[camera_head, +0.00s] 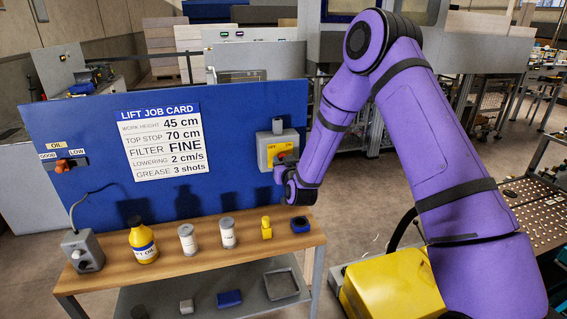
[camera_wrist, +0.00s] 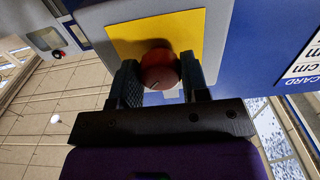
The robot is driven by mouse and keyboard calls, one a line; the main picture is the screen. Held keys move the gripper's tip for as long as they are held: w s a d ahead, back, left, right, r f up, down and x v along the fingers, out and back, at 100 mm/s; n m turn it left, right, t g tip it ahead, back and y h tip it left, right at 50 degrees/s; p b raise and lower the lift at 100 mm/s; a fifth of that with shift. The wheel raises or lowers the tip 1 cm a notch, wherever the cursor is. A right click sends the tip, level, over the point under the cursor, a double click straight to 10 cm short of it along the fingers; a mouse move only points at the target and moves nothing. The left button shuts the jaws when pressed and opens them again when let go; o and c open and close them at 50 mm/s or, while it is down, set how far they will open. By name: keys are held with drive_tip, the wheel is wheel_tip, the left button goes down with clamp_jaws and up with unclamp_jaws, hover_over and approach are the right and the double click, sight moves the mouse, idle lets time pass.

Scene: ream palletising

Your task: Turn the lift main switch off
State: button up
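The lift main switch (camera_head: 268,150) is a grey box with a yellow face on the right part of the blue panel. In the wrist view its yellow plate (camera_wrist: 150,32) carries a round dark red knob (camera_wrist: 160,68). My gripper (camera_wrist: 160,78) is at the switch, with one dark finger on each side of the knob. Both fingers appear to touch the knob's sides. A thin dark mark shows on the knob, but its setting cannot be read. In the head view my wrist hides most of the knob and the gripper.
The blue panel (camera_head: 70,120) also bears a job card (camera_head: 163,140) and an oil selector (camera_head: 65,165). Below, a wooden bench (camera_head: 190,262) holds a grey box, a yellow oil bottle (camera_head: 143,242), two pale canisters, a yellow item and a blue item. A lower shelf holds a tray.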

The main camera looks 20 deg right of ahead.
drive_tip(key=shift+n, duration=0.4)
drive_tip(key=n, duration=1.7)
idle(0.6)
drive_tip(key=o, duration=0.9)
drive_tip(key=shift+o, duration=0.2)
drive_tip(key=s, duration=1)
drive_tip(key=shift+s, duration=0.4)
